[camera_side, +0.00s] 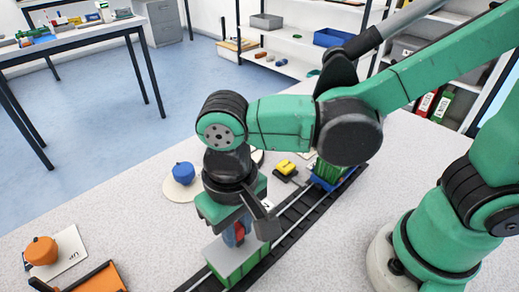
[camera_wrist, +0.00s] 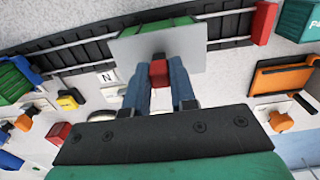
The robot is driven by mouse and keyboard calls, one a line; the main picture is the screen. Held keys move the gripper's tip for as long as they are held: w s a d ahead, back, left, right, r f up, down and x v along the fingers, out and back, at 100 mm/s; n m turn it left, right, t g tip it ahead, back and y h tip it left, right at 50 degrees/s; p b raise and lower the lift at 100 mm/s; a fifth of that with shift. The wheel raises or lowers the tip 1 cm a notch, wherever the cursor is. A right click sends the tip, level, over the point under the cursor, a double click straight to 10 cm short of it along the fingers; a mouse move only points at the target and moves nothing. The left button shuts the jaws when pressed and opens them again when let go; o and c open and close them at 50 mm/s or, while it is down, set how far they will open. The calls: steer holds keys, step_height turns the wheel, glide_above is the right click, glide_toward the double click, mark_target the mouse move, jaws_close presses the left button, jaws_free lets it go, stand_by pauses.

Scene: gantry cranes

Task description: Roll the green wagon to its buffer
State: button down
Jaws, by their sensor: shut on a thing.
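The green wagon (camera_side: 236,264) stands on the dark track in the side view, with a flat grey top. In the wrist view its grey top (camera_wrist: 125,48) hides most of its green side. My gripper (camera_side: 235,235) points down over it, shut on the red knob (camera_wrist: 159,74) on that top, with one blue finger on each side. A red block (camera_wrist: 265,22), which looks like the buffer, stands at the right end of the track (camera_wrist: 228,26) in the wrist view. A gap of bare track lies between wagon and block. The wheels are hidden.
A second green thing with a blue base (camera_side: 326,176) stands farther along the track. A blue knob-like piece (camera_side: 184,172), a yellow piece (camera_side: 286,167), an orange piece (camera_side: 41,251) and an orange tray (camera_side: 92,280) lie beside the track.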

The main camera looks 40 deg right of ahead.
steer(key=a, duration=0.6)
steer(key=shift+a, duration=0.15)
steer(key=c, duration=0.6)
jaws_free()
steer(key=shift+c, duration=0.2)
step_height(320, 180, up, 7)
stand_by(0.5)
steer(key=w+d+f+t, duration=0.1)
steer(key=w+d+t, duration=0.1)
steer(key=d, duration=1)
steer(key=w+d+t, duration=0.3)
steer(key=d+t, duration=0.2)
steer(key=d, duration=0.7)
steer(key=shift+d+f, duration=0.25)
steer(key=shift+f, duration=0.15)
